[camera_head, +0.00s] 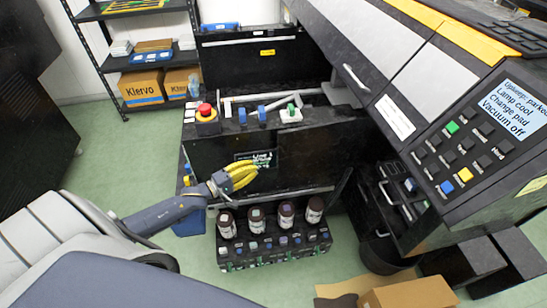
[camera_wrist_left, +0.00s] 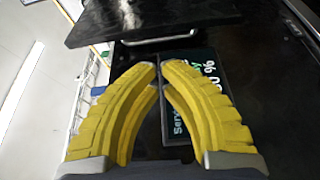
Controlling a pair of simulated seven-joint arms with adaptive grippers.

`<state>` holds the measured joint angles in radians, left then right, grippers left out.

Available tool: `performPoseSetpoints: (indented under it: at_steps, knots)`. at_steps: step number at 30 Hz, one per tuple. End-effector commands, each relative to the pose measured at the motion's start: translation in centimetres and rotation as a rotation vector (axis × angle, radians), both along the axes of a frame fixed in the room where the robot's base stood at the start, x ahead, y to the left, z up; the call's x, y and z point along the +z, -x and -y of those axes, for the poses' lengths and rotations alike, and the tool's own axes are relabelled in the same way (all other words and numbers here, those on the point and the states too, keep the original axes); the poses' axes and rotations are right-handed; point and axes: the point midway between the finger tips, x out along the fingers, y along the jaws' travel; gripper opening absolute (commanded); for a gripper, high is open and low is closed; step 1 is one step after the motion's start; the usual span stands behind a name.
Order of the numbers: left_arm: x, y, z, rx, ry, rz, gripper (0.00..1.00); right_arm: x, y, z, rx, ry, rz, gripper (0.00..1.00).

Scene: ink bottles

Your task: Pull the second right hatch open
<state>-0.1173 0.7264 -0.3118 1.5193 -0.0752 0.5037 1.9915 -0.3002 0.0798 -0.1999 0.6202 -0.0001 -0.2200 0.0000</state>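The large printer has a long sloping grey cover with a white bar handle (camera_head: 357,78) and a grey panel bearing a white label (camera_head: 396,117). I cannot tell for certain which panel is the second right hatch. My left gripper (camera_head: 243,175) has yellow fingers and is in front of the black front panel with a small screen (camera_head: 266,158), well left of and below the bar handle. In the left wrist view its fingertips (camera_wrist_left: 160,66) meet with nothing between them, over the screen (camera_wrist_left: 206,66). My right gripper is out of view.
Several dark ink bottles (camera_head: 286,215) stand in the low tray (camera_head: 275,262) below the gripper. A red emergency button (camera_head: 205,109) sits on the ledge. The control panel (camera_head: 470,140) juts out at right. A cardboard box (camera_head: 410,295) lies on the floor; green floor at left is free.

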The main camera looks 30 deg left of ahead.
Motion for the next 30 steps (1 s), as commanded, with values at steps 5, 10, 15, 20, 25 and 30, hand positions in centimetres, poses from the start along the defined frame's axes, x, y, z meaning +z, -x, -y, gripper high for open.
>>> performPoseSetpoints:
  at_steps: [5, 10, 15, 20, 25, 30]
  knots:
    - [0.0, -0.6, 0.3, 0.0, 0.034, -0.016, 0.0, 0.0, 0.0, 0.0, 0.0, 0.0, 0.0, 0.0]
    - [0.1, -2.4, 1.3, -0.001, 0.036, -0.015, 0.0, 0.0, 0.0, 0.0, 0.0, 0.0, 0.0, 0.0]
    - [0.1, -4.7, 2.4, -0.001, 0.035, -0.014, 0.0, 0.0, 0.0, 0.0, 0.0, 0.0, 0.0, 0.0]
    - [0.1, -6.6, 3.3, 0.0, 0.035, -0.015, 0.0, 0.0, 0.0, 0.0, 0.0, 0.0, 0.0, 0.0]
    - [0.0, -8.1, 4.0, 0.0, 0.034, -0.016, 0.0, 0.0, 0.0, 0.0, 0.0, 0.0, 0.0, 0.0]
    - [0.0, -8.8, 4.5, -0.001, 0.034, -0.016, 0.0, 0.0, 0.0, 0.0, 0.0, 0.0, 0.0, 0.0]
